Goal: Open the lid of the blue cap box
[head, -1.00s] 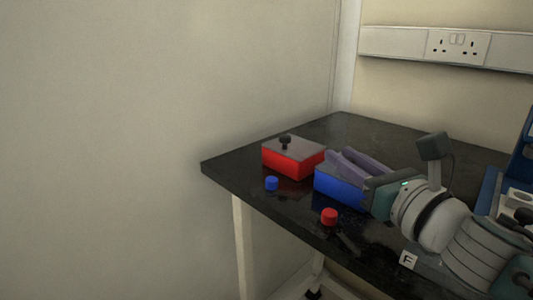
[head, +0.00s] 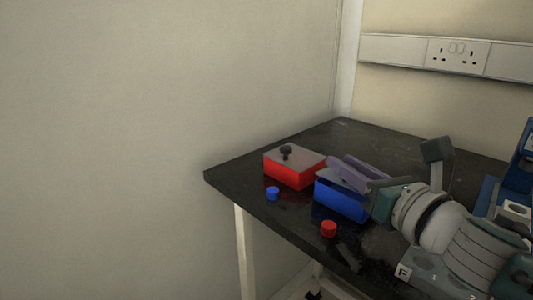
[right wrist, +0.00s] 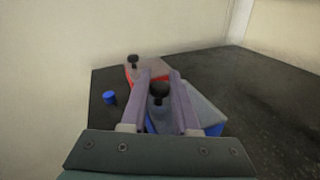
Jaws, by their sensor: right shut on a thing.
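The blue box (head: 340,202) stands on the dark table, right of the red box. Its grey lid (head: 325,172) shows at my right gripper, with a dark gap between lid and box, so the lid appears a little raised. My right gripper (head: 344,165) is shut on the lid's black knob. In the right wrist view, the knob (right wrist: 159,91) sits between the purple fingers, and the lid (right wrist: 199,104) shows beside them, blue box wall below. The box's inside is hidden. My left gripper is not in view.
The red box (head: 290,173) has a grey lid with a black knob. A small blue cap (head: 272,193) lies in front of it, and a red cap (head: 328,229) in front of the blue box. Blue and grey equipment (head: 518,165) stands at the right. The table's back is clear.

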